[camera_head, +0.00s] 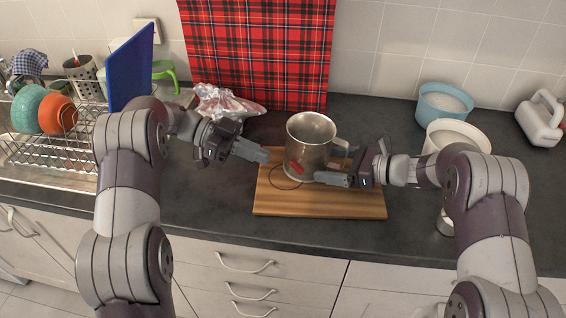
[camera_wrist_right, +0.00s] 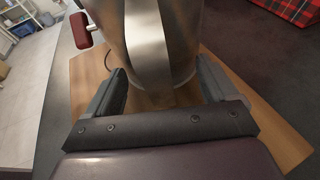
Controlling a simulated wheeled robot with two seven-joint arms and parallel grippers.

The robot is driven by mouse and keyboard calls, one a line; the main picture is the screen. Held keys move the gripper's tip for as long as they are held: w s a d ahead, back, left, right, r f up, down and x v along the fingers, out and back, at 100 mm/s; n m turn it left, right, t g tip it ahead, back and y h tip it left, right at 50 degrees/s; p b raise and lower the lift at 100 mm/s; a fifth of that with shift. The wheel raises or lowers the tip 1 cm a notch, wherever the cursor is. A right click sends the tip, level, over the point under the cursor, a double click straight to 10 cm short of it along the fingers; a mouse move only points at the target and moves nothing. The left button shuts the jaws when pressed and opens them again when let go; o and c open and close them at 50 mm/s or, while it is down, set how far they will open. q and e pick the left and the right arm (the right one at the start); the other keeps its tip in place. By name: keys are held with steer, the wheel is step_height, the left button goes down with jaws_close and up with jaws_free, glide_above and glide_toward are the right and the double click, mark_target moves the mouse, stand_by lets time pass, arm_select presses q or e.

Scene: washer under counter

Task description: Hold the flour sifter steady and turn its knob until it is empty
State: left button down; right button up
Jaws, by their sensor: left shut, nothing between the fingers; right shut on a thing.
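The metal flour sifter (camera_head: 309,145) stands upright on a wooden board (camera_head: 290,206). Its handle (camera_head: 342,146) points right. Its red knob (camera_head: 296,167) is on the front-left side, and the knob (camera_wrist_right: 80,30) also shows at the upper left of the right wrist view. My right gripper (camera_head: 335,174) is shut on the handle (camera_wrist_right: 151,45), with a finger on each side of it in the right wrist view. My left gripper (camera_head: 263,156) is shut and empty, just left of the sifter and apart from the knob. I cannot tell how much flour is inside.
A blue bowl (camera_head: 444,104) with white contents and a cream bowl (camera_head: 456,134) stand right. A dish rack (camera_head: 62,150) stands far left.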

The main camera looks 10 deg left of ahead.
arm_select(q)
steer(key=c, duration=1.7)
jaws_free()
steer(key=v, duration=0.2)
steer(key=shift+a+r, duration=0.1)
steer(key=shift+a, duration=0.25)
steer(key=o, duration=0.5)
steer(key=shift+w+d+r+m, duration=0.2)
steer(key=shift+d+r+m, duration=0.1)
steer(key=shift+d+r, duration=0.15)
steer(key=m+y, duration=0.5)
steer(key=m, duration=1.4)
glide_toward(291, 160)
steer(key=shift+g, duration=0.4)
steer(key=x, duration=1)
steer(key=shift+w+f, duration=0.2)
steer(key=shift+w, duration=0.15)
steer(key=shift+y, duration=0.3)
jaws_close()
